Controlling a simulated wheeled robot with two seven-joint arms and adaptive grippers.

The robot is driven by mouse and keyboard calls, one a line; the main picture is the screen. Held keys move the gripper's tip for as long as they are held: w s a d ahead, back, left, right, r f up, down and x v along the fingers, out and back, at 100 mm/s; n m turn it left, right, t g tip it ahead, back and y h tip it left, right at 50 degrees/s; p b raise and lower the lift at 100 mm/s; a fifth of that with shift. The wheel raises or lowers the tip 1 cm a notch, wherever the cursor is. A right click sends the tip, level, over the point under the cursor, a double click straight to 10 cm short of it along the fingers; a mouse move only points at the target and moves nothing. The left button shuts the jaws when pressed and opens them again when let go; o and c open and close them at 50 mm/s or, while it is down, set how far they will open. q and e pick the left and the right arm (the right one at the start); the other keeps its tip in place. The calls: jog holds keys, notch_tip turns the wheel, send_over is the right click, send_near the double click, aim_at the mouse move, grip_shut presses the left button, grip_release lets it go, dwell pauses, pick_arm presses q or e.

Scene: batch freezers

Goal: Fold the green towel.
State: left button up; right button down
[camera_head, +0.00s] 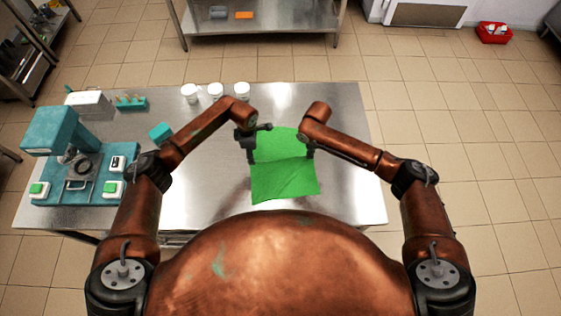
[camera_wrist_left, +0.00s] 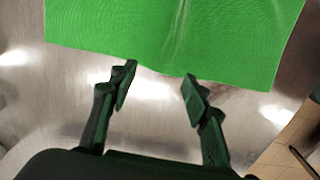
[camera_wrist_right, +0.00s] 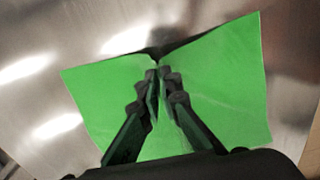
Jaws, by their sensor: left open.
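The green towel (camera_head: 284,181) lies on the steel table in front of me, with a crease running across it between my two grippers. My left gripper (camera_head: 251,157) is at the towel's left edge. In the left wrist view its fingers (camera_wrist_left: 160,76) are apart and empty, with the towel (camera_wrist_left: 170,35) edge just beyond the tips. My right gripper (camera_head: 309,153) is at the towel's right edge. In the right wrist view its fingers (camera_wrist_right: 158,75) are close together on the towel (camera_wrist_right: 225,75), whose edge dips and puckers at the tips.
The steel table (camera_head: 345,190) is clear to the right of the towel. A teal machine (camera_head: 52,130) stands at the left, with a small teal block (camera_head: 160,131) nearer the middle. White cups (camera_head: 216,91) and a teal rack (camera_head: 131,103) stand along the back.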

jog(key=c, duration=2.6)
grip_release()
jog(key=shift+c, duration=0.2)
jog(key=o, duration=0.5)
jog(key=shift+o, duration=0.3)
jog(key=o, duration=0.6)
jog(key=o, duration=0.7)
jog(key=shift+c, duration=0.2)
pick_arm(q)
jog(key=shift+r, duration=0.1)
pick_arm(e)
jog(key=shift+r, duration=0.1)
pick_arm(q)
notch_tip(320, 180, up, 6)
jog(key=p, duration=0.5)
pick_arm(e)
notch_tip(320, 180, up, 5)
jog(key=shift+r, duration=0.15)
